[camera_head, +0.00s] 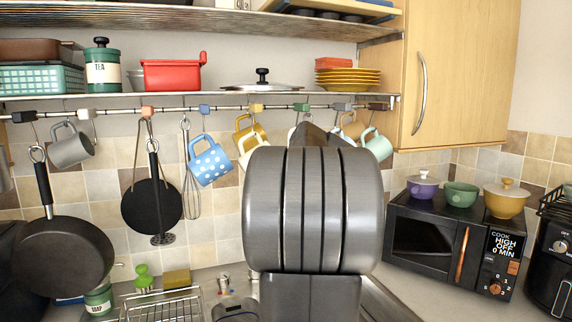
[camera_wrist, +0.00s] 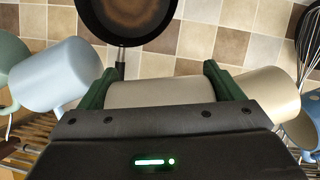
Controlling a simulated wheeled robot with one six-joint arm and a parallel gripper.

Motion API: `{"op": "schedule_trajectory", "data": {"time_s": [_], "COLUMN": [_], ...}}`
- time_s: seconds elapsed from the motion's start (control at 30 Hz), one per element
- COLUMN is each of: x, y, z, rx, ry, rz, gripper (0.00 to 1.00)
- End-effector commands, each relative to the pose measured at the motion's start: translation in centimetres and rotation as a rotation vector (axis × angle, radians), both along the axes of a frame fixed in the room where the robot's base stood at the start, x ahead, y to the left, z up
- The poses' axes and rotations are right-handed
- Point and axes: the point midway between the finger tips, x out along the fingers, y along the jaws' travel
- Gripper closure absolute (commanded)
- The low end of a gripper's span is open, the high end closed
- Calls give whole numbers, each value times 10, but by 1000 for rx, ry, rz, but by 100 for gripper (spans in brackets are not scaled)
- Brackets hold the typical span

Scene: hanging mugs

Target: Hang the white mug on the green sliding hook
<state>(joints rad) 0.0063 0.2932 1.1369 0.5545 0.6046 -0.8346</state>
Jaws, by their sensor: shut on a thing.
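The green sliding hook (camera_head: 301,107) is on the rail under the shelf, right of the yellow hook. In the wrist view my gripper (camera_wrist: 160,78) has its two green fingers on either side of a pale off-white mug (camera_wrist: 160,93), which looks like the white mug. The gripper is shut on it, and my gripper body hides its lower part. In the head view my wrist hides the gripper and most of this mug. A small white edge (camera_head: 292,134) shows just below the green hook. I cannot tell whether the mug touches the hook.
A whisk (camera_head: 192,200) and black pans hang left. A microwave (camera_head: 440,245) stands right.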

Motion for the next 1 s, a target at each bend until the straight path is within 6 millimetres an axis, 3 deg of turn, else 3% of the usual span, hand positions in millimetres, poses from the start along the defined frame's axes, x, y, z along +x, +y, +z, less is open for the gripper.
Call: {"op": "schedule_trajectory", "data": {"time_s": [1.0], "x": [10], "y": [5], "z": [1], "rx": [0], "ry": [-1], "rz": [-1], "gripper": [61]}}
